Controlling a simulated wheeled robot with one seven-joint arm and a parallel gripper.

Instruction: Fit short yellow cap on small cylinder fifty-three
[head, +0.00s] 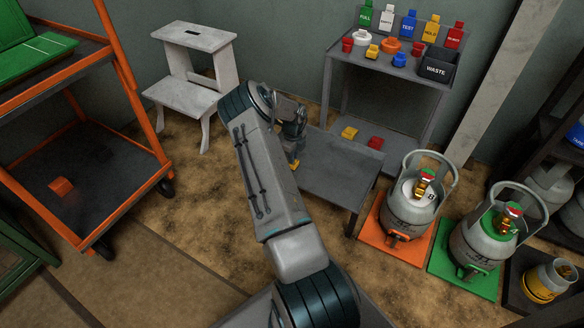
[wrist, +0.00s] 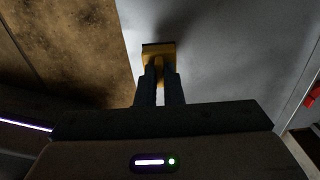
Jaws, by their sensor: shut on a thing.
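My gripper (wrist: 160,80) is shut on a yellow cap (wrist: 158,50) in the wrist view, over the left edge of the low grey bench (wrist: 225,60). In the head view the held yellow cap (head: 294,165) shows as a small patch at the bench's left edge, mostly hidden by my arm. Two grey cylinders stand at right, one on an orange mat (head: 398,208), one on a green mat (head: 472,246). A smaller cylinder with a yellow band (head: 545,281) stands at lower right. I cannot read which is fifty-three.
A grey shelf (head: 395,68) behind holds caps, coloured tags and a waste bin (head: 436,68). A white step stool (head: 190,85) and an orange-framed cart (head: 135,105) stand at left. Open floor lies between cart and bench.

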